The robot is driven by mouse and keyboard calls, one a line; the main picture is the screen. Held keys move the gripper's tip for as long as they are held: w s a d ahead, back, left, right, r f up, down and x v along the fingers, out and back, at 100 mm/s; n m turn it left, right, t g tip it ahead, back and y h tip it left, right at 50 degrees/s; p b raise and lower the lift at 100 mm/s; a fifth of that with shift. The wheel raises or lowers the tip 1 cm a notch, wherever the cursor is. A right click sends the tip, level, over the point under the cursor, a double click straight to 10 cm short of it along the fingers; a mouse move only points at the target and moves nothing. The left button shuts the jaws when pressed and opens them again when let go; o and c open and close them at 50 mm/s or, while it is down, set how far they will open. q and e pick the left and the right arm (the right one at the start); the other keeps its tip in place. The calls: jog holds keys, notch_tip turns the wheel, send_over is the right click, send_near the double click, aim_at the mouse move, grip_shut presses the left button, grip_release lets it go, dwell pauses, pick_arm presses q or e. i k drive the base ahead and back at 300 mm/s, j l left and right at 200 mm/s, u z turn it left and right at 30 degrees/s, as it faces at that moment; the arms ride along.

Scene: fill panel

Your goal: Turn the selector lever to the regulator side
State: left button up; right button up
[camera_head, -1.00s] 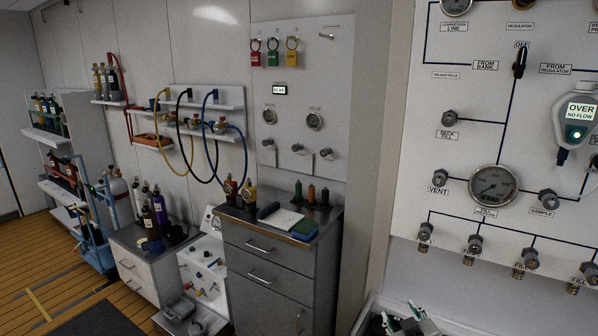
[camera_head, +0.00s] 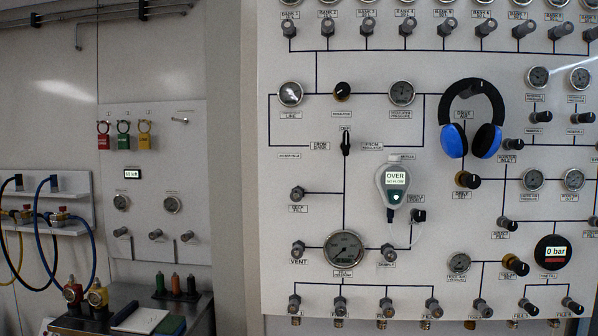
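The selector lever (camera_head: 346,142) is a small black handle on the white fill panel (camera_head: 300,220). It stands upright, pointing up at a small label that seems to read OFF. A FROM BANK label (camera_head: 320,147) is on its left and a FROM REGULATOR label (camera_head: 384,147) is on its right. Neither of my grippers shows in the view.
Blue and black ear defenders (camera_head: 453,141) hang on the panel to the right. A grey analyser (camera_head: 394,188) reading OVER hangs below right of the lever. A round gauge (camera_head: 344,249) is below it. A grey cabinet (camera_head: 115,298) stands at lower left.

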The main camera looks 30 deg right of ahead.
aim_at(345, 146)
jog(key=z, duration=1.15)
